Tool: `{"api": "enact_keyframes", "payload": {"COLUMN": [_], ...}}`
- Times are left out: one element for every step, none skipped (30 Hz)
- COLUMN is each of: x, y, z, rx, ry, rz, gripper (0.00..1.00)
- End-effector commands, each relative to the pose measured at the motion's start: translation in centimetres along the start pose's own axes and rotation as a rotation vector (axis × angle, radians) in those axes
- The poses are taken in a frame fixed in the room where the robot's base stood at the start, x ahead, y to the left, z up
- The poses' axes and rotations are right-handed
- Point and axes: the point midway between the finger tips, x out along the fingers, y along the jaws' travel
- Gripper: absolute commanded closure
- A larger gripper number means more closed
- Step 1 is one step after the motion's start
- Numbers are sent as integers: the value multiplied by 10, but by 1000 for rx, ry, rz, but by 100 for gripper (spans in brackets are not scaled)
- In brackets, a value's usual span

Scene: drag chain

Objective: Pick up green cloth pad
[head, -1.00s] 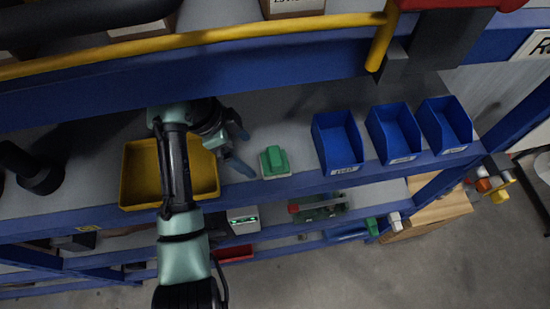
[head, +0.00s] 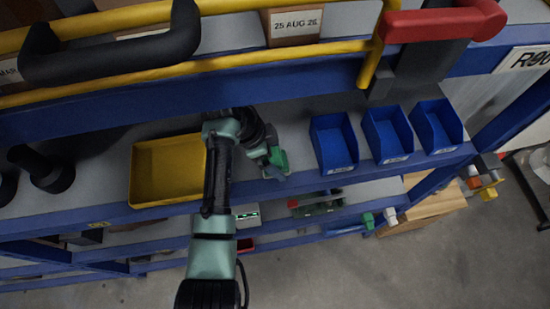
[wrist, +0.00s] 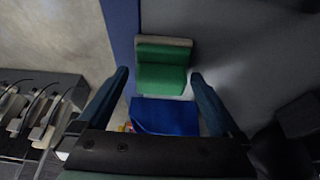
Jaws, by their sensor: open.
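The green cloth pad (head: 280,160) is on the grey shelf in the head view, partly hidden by my gripper (head: 273,158). In the wrist view the green pad (wrist: 162,70) shows a raised block and a pale edge at its far side. My gripper (wrist: 160,78) is open. Its two dark blue fingers stand on either side of the pad in that view, with gaps between them and the pad. I cannot tell how far the fingertips are above the shelf. Nothing is held.
Several blue bins stand to the right; the nearest (head: 334,143) is close to the pad. A yellow tray (head: 168,202) lies to the left. The blue shelf edge (head: 318,185) runs along the front. A yellow rail (head: 240,69) crosses above.

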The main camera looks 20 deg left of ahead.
Motion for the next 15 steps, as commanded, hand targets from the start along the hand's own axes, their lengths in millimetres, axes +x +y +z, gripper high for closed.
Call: {"api": "enact_keyframes", "payload": {"x": [0,0,0,0,0,0,0,0,0,0,0,0,0,0,-1], "y": [0,0,0,0,0,0,0,0,0,0,0,0,0,0,0], "z": [0,0,0,0,0,0,0,0,0,0,0,0,0,0,0], "rx": [0,0,0,0,0,0,0,0,0,0,0,0,0,0,0], "ry": [0,0,0,0,0,0,0,0,0,0,0,0,0,0,0], "rz": [0,0,0,0,0,0,0,0,0,0,0,0,0,0,0], "gripper": [4,9,16,22,27,34,40,45,52,58,63,70,76,81,81]}}
